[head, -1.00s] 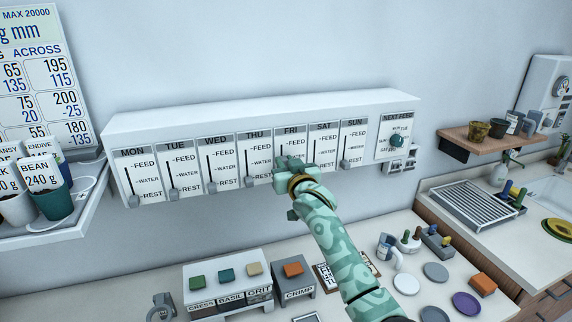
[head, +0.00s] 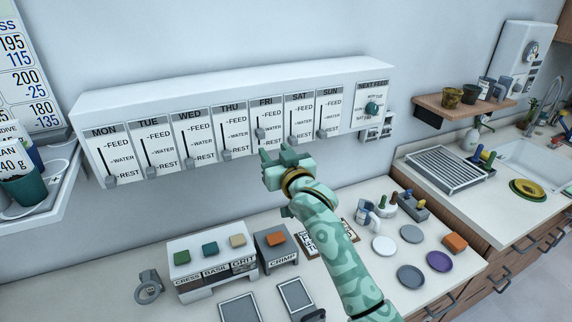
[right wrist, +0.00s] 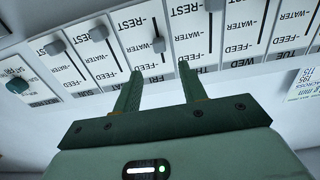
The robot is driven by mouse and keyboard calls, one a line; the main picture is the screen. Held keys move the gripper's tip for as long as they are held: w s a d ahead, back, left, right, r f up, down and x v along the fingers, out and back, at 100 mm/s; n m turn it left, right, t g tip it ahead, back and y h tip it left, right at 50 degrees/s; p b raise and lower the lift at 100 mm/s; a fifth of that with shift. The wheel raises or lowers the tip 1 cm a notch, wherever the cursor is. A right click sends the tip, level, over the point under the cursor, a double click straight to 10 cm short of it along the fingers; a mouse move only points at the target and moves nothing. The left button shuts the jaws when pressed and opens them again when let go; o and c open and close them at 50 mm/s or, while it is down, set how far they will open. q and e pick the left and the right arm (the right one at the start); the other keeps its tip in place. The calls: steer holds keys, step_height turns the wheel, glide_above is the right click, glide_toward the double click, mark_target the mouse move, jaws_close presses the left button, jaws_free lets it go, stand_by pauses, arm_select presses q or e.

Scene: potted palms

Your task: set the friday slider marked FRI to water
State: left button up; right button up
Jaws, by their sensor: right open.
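The wall box has a row of day sliders. The Friday slider's knob (head: 261,134) stands near the WATER mark, a little to the FEED side, well above REST. In the right wrist view, where the panel is upside down, the Friday knob (right wrist: 158,45) also shows close to WATER. The FRI label (head: 266,101) is at the top of its strip. My right gripper (head: 275,153) is open and empty just below the Friday strip, apart from the knob. Its two fingers (right wrist: 160,67) show spread in the wrist view. My left gripper is not in view.
The Thursday knob (head: 227,155) and Saturday knob (head: 294,140) sit low at REST on either side. A NEXT FEED dial (head: 372,108) is at the box's right end. The counter below holds a labelled button box (head: 215,278) and several discs.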

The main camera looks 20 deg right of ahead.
steer(key=s, duration=0.7)
steer(key=shift+d, duration=0.15)
steer(key=shift+w, duration=0.1)
